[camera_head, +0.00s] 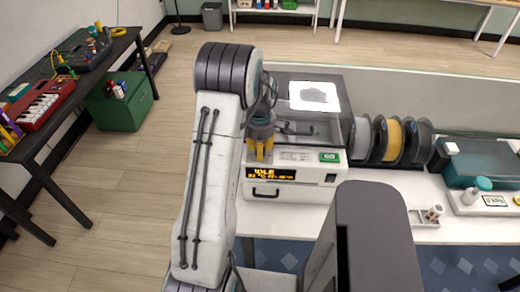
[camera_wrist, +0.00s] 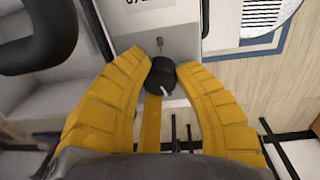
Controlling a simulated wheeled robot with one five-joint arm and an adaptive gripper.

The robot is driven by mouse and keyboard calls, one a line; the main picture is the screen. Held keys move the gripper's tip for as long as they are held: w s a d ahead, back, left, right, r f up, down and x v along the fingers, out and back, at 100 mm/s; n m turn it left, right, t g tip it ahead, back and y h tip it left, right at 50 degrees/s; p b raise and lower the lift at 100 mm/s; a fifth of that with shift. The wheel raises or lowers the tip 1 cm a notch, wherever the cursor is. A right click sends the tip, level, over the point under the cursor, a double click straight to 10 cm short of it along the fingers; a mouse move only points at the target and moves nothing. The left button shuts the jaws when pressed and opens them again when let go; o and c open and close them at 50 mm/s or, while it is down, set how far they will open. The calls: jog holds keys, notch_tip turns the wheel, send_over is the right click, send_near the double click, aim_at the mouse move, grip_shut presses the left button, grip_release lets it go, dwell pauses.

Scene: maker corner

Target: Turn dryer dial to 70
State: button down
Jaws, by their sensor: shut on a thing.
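The dryer (camera_head: 325,177) is a white box with a dark handle and an amber display (camera_head: 275,173) reading IDLE, its smaller line too small to read. It stands on the white table. My gripper (camera_head: 261,153) points down in front of it at the left. In the wrist view, the yellow fingers of my gripper (camera_wrist: 162,68) are shut on both sides of the black dial (camera_wrist: 161,75), which has a white pointer mark slanting to the lower right. The dial is hidden behind the fingers in the head view. Its scale numbers cannot be read.
Filament spools (camera_head: 387,140) stand right of the dryer. The wooden floor between is clear.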

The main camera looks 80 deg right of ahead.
jog(key=shift+f+m+b, duration=0.35)
jog(key=shift+m+b, duration=0.05)
jog(key=shift+b, duration=0.7)
jog(key=shift+m+b, duration=0.3)
jog(key=shift+b, duration=0.3)
jog(key=shift+a+r+m+b, duration=0.15)
jog(key=shift+m+b, duration=0.35)
jog(key=shift+m, duration=0.35)
jog(key=shift+d+r+m+b, duration=0.1)
jog(key=shift+m+b, duration=0.4)
jog(key=shift+m, duration=0.35)
jog(key=c, duration=1.1)
grip_release()
jog(key=shift+w, duration=0.1)
jog(key=shift+o, duration=1.1)
jog(key=shift+r+p, duration=0.2)
jog(key=shift+p, duration=0.1)
